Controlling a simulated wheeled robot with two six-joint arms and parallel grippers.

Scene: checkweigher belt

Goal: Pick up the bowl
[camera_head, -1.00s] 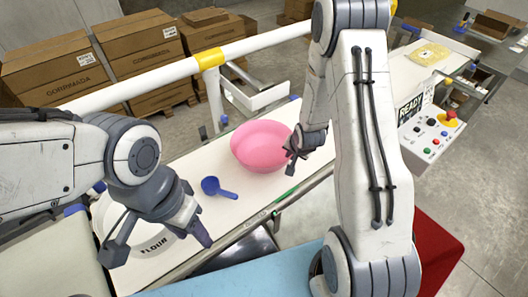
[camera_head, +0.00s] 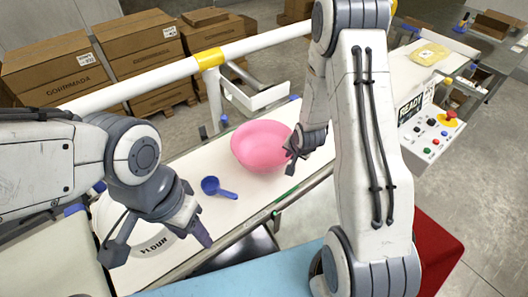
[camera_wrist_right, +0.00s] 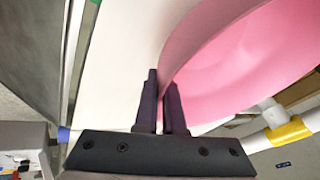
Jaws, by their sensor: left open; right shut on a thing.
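The pink bowl (camera_head: 262,145) is on the white belt in the middle of the head view, and its open side faces up. My right gripper (camera_head: 292,158) is at the bowl's right edge. In the right wrist view the two dark fingers (camera_wrist_right: 164,105) are shut on the rim of the bowl (camera_wrist_right: 235,65), one on each side of its wall. Whether the bowl touches the belt cannot be told. My left gripper (camera_head: 160,248) is open and empty, in front of the white flour tub, away from the bowl.
A blue scoop (camera_head: 218,188) lies on the belt (camera_head: 190,165) left of the bowl. A white flour tub (camera_head: 135,232) stands further left. A white rail with a yellow band (camera_head: 210,59) runs behind the belt. A control panel (camera_head: 430,130) and yellow packet (camera_head: 430,54) are right.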

